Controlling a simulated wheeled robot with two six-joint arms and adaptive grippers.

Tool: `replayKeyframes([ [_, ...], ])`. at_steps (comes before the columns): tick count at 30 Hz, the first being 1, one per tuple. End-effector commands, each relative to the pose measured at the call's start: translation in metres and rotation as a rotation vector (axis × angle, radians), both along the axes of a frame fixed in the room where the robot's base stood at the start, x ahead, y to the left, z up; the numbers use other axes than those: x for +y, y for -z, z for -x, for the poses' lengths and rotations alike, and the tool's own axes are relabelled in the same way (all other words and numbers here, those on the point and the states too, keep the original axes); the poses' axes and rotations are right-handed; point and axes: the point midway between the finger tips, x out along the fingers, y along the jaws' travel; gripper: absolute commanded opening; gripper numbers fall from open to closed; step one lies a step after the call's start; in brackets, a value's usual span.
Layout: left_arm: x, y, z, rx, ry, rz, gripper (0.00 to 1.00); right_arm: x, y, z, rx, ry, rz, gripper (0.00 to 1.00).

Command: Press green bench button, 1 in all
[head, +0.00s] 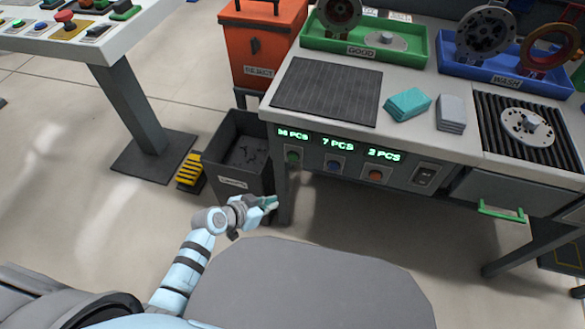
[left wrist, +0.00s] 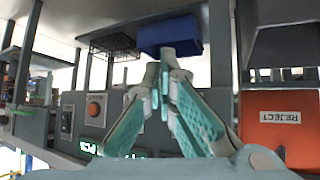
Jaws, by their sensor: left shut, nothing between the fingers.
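The green button (head: 293,157) sits at the left end of the bench's front panel in the head view, under a lit green counter display. My left gripper (head: 272,202) is below and slightly left of it, in front of the bench leg and apart from the button. Its fingers are shut and empty; they also show in the left wrist view (left wrist: 165,88), which is upside down. I cannot make out the green button there; the fingers cover part of the panel. My right gripper is not in view.
A blue button (head: 334,165), an orange button (head: 376,174) and a dark switch (head: 424,177) continue along the panel. A dark bin (head: 225,165) stands left of the bench leg, close to my left gripper. An orange reject box (head: 262,40) stands behind it.

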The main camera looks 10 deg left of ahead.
Motion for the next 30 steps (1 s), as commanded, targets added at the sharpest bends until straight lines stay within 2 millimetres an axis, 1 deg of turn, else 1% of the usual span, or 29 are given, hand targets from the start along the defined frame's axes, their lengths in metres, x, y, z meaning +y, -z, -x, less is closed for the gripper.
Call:
replayKeyframes([
  [1, -0.006, -0.007, -0.009, -0.04, 0.03, 0.009, 0.0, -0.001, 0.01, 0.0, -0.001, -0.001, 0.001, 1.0],
  [3, -0.012, -0.02, -0.015, -0.079, 0.063, 0.015, 0.0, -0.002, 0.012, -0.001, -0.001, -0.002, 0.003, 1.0],
  [7, -0.016, -0.03, -0.019, -0.102, 0.083, 0.02, 0.0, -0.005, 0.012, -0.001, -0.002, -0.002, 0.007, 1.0],
  [14, -0.016, -0.03, -0.019, -0.099, 0.081, 0.02, 0.0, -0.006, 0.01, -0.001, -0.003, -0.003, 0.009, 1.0],
  [19, -0.016, -0.029, -0.026, -0.099, 0.081, 0.02, 0.0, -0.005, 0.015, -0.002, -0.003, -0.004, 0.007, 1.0],
  [23, -0.017, -0.027, -0.041, -0.101, 0.081, 0.019, 0.0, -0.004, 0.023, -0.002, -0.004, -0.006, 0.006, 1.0],
  [30, -0.02, -0.026, -0.077, -0.101, 0.08, 0.019, 0.0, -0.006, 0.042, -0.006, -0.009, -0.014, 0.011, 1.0],
])
